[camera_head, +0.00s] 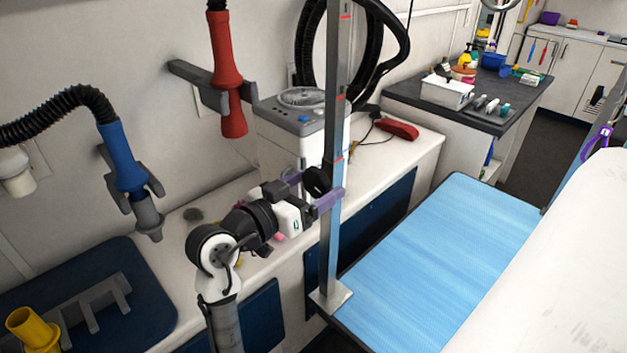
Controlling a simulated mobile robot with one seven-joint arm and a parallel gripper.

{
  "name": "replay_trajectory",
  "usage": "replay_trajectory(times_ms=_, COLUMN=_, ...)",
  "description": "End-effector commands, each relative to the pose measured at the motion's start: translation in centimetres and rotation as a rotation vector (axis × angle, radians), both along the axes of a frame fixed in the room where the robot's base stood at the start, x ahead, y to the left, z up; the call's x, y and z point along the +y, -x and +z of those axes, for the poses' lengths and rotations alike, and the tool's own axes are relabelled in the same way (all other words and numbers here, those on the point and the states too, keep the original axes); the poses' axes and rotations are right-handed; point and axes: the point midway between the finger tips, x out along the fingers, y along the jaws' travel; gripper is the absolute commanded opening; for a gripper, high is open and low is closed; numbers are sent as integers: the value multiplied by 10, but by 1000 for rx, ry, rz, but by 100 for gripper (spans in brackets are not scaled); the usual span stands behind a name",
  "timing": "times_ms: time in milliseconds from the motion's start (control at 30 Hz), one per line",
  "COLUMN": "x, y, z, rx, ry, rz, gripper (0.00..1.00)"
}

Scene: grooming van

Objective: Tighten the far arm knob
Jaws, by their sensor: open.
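A tall metal grooming arm post (330,245) stands at the left edge of the blue-topped grooming table (440,260). A round black knob (317,181) sits on the post's left side, beside a purple clamp piece (335,197) on the post. My gripper (306,193) is at the knob's left, pointing right towards it, with its jaws open. Its fingers overlap the knob and clamp in this view. I cannot tell whether they touch the knob, and part of the knob's mount is hidden.
A white counter (425,150) runs behind the post, with a grey-topped machine (300,112) and a red tool (397,129). Red (227,85) and blue (122,155) dryer nozzles hang on the wall at left. A purple loop (598,142) hangs at far right. The tabletop is clear.

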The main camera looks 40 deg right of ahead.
Motion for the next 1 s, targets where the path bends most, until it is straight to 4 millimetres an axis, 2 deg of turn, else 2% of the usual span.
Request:
replay_trajectory(times_ms=333, x=-5, y=0, z=-1, rx=0, ry=0, rz=1, gripper=80)
replay_trajectory(times_ms=700, x=-4, y=0, z=0, rx=0, ry=0, rz=0, gripper=35)
replay_trajectory(times_ms=1000, x=-4, y=-1, z=-3, rx=-45, ry=-3, rz=0, gripper=35)
